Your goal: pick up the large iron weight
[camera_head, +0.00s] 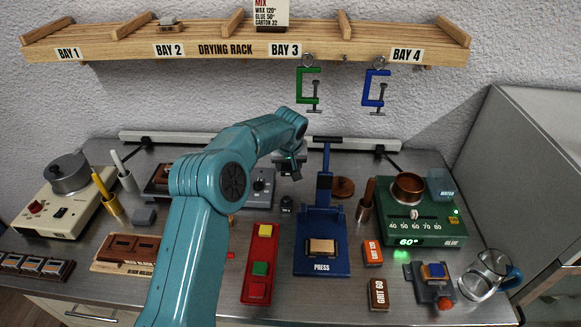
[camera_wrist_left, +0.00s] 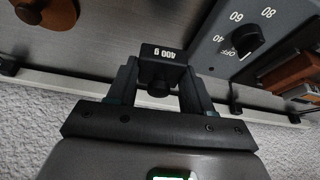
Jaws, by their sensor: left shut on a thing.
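My left gripper (camera_head: 292,168) reaches over the back of the bench in the head view, in front of the white rail. In the left wrist view, its two fingers (camera_wrist_left: 160,88) are shut on a dark iron weight (camera_wrist_left: 163,62) marked "400 g". The weight sits between the fingertips with its label in view. In the head view, the held weight is largely hidden by the gripper, and I cannot tell its height above the bench. A smaller dark object (camera_head: 287,203) stands on the bench just in front of the gripper. My right gripper is not in view.
A grey dial box (camera_head: 262,185) stands left of the gripper; its dial (camera_wrist_left: 246,41) is close in the wrist view. The blue press (camera_head: 322,235) stands to the right, near a brown round lid (camera_head: 342,187). The drying rack (camera_head: 225,47) hangs above.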

